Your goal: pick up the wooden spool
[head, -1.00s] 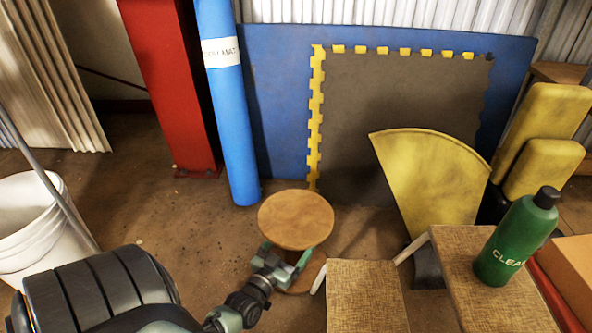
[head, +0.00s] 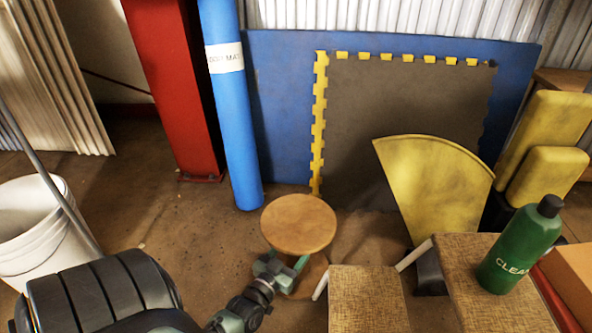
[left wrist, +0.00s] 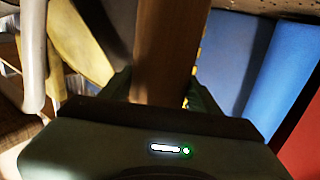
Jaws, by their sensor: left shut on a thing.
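The wooden spool (head: 298,224) stands upright on the brown floor in the head view, with its round top disc facing up. Part of its lower disc shows below, behind my gripper. My left gripper (head: 283,267) reaches in from the front, under the top disc, and is shut on the spool's core. In the left wrist view the wooden core (left wrist: 168,50) stands between the two dark fingers (left wrist: 165,88). The fingertips are partly hidden by the gripper body and shadow. My right gripper is not in view.
A woven-topped stool (head: 367,297) stands close on the right, with a green bottle (head: 522,245) on a similar top beyond. A yellow wedge (head: 433,185), blue roll (head: 231,110) and red post (head: 172,90) stand behind. A white bucket (head: 35,225) is at left.

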